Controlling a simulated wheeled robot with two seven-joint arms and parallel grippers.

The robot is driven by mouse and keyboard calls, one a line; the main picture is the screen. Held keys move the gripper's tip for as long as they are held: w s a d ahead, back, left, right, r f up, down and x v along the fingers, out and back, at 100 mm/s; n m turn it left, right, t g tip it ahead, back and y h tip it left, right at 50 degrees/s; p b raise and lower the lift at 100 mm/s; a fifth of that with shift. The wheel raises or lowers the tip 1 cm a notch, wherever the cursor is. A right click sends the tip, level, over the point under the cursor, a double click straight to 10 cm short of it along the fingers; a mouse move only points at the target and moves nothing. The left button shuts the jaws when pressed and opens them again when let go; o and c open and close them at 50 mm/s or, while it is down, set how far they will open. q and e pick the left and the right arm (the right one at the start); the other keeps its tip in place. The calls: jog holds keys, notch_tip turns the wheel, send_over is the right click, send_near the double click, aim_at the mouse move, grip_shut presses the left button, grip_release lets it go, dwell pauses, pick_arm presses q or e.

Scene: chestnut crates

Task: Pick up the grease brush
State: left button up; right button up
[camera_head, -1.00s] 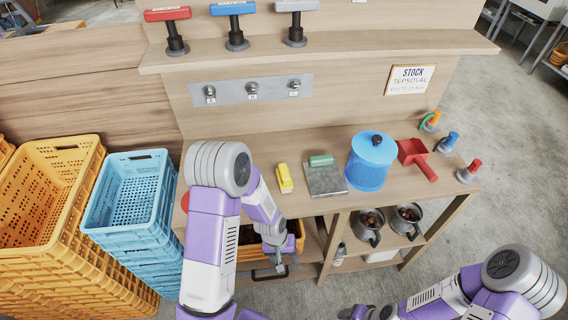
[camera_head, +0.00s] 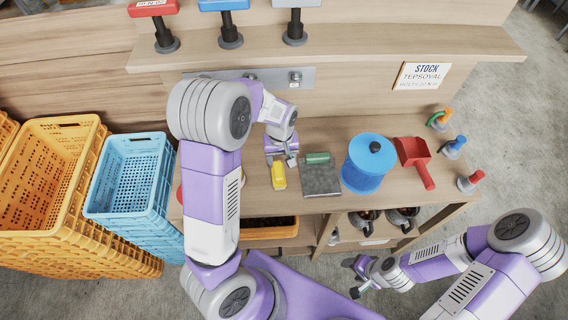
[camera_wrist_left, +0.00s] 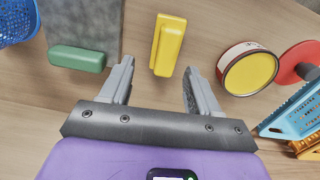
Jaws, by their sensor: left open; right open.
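No thing is plainly marked as the grease brush; a yellow block with a raised ridge (camera_head: 278,177) lies on the bench and may be it. In the left wrist view the yellow block (camera_wrist_left: 168,45) lies just ahead of the fingertips, roughly between their lines. My left gripper (camera_head: 283,158) is open and empty, over the bench at the block's far end; it also shows in the wrist view (camera_wrist_left: 159,75). My right gripper (camera_head: 352,278) is open and empty, low in front of the bench.
A green block (camera_head: 317,158) and a grey slab (camera_head: 320,180) lie right of the yellow block. A blue drum (camera_head: 367,165) and red scoop (camera_head: 414,155) stand further right. A yellow-topped tin (camera_wrist_left: 249,70) is close by in the wrist view. Crate stacks (camera_head: 128,183) stand left.

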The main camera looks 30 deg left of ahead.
aim_at(278, 169)
pick_arm(q)
jog(key=f, duration=0.5)
jog(key=shift+s+a+f, duration=0.4)
jog(key=shift+f+b, duration=0.3)
jog(key=shift+f, duration=0.2)
jog(key=c, duration=0.9)
